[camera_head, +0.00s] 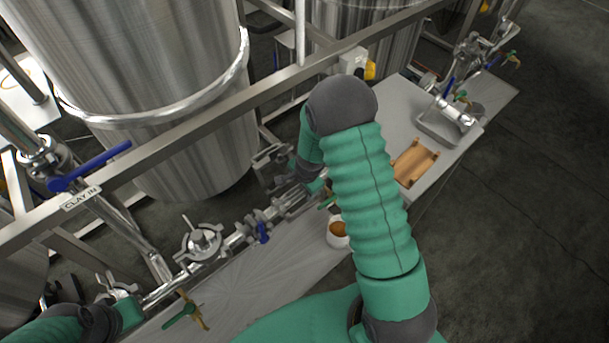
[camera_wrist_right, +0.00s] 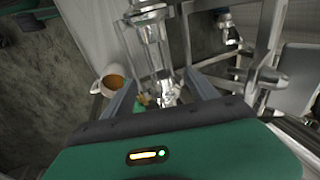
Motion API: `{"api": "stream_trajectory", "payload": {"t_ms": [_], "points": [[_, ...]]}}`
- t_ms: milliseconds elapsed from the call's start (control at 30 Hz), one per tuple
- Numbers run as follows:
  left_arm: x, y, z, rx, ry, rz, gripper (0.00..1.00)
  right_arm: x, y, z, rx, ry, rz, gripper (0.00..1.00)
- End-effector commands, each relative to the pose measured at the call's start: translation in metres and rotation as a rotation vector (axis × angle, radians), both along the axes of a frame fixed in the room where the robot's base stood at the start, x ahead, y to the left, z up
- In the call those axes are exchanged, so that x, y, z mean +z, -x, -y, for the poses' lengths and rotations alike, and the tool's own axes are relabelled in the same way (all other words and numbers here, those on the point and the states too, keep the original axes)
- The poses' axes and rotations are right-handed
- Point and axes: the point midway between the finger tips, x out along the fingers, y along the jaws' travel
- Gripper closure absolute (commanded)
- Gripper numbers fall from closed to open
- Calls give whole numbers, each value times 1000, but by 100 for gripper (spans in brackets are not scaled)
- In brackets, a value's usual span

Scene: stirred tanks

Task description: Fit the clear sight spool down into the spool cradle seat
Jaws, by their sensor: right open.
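A brown cradle (camera_head: 415,162) with raised ends lies on the steel bench, right of my right arm, and looks empty. A shiny cylindrical piece (camera_head: 457,117) rests at the grey tray; I cannot tell if it is the clear sight spool. My right gripper (camera_wrist_right: 162,92) is open in the right wrist view, its fingers spread either side of shiny pipe fittings (camera_wrist_right: 152,40). I see nothing held. In the head view my right arm hides most of that gripper. My left gripper (camera_head: 125,311) is at the lower left, its fingers unclear.
A white cup (camera_head: 338,240) with brown contents stands close to my right arm; it also shows in the right wrist view (camera_wrist_right: 111,82). A pipe run with valves (camera_head: 200,240) crosses the bench's left part. A steel rail (camera_head: 215,117) and large tanks (camera_head: 150,80) stand behind.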

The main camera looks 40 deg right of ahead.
Motion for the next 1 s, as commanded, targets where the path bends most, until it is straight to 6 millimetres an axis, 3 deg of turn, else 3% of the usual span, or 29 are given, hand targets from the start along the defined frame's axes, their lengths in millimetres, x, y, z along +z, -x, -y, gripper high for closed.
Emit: {"api": "stream_trajectory", "payload": {"t_ms": [33,200,400,1000], "points": [[7,0,0,0,0,0,100,21,3,-1,2,3,5,33],[18,0,0,0,0,0,100,69,16,-6,1,1,4,33],[29,0,0,0,0,0,100,105,27,-8,3,1,1,33],[29,0,0,0,0,0,100,111,30,-8,-1,0,-1,33]]}}
